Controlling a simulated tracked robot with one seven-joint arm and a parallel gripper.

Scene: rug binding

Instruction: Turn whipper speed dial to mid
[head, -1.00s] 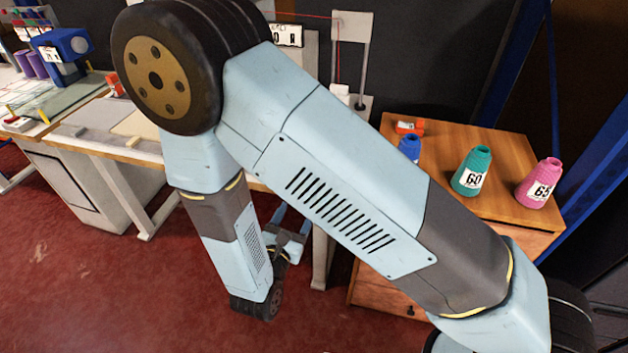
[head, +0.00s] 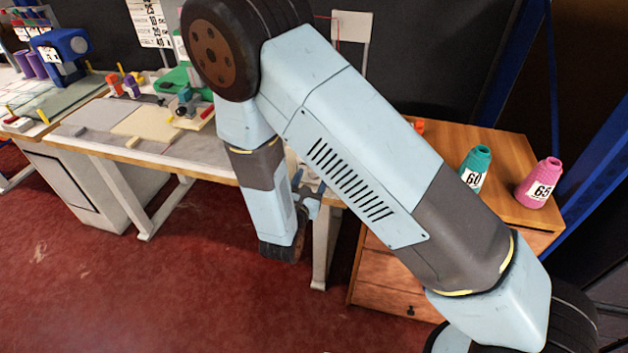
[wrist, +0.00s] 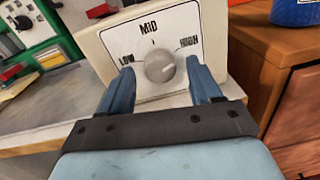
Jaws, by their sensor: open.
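The whipper speed dial (wrist: 160,67) is a round grey knob on a cream panel (wrist: 211,35) marked LOW at left, MID at top and HIGH at right. I cannot tell for certain which mark the knob points to. In the wrist view my gripper (wrist: 160,84) is open, with its blue fingers either side of the knob in the picture; contact is not clear. In the head view my gripper (head: 311,200) is mostly hidden behind my arm, near the right end of the worktable, and my arm hides the dial.
A wooden cabinet (head: 387,272) stands right of the panel, carrying a teal cone (head: 474,168) and a pink cone (head: 538,184). The worktable (head: 88,143) holds a green machine (head: 181,82) and small tools. The red floor in front is clear.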

